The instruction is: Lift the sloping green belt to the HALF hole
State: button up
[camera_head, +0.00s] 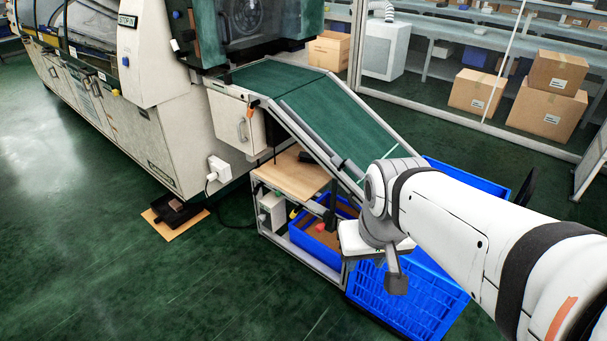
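The sloping green belt (345,124) runs from a flat green section at the machine's outlet down to the right, between grey side rails. Its lower end is partly hidden behind my arm, near a blue crate. A dark upright bracket (331,207) stands under the belt by the wooden shelf. No HALF mark or hole can be made out at this size. My gripper (396,285) hangs below my wrist, in front of the blue crates and to the right of the bracket. Its fingers are too small and dark to tell open from shut. I see nothing clearly held in it.
The large white machine (160,120) fills the left. A wooden shelf (293,173) and a blue bin (312,243) are in the frame under the belt. A large blue crate (420,302) stands at its lower end. Green floor is free at the front left.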

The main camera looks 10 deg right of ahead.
aim_at(331, 109)
jog(key=u, duration=0.05)
jog(key=i, duration=0.95)
jog(key=z, duration=0.05)
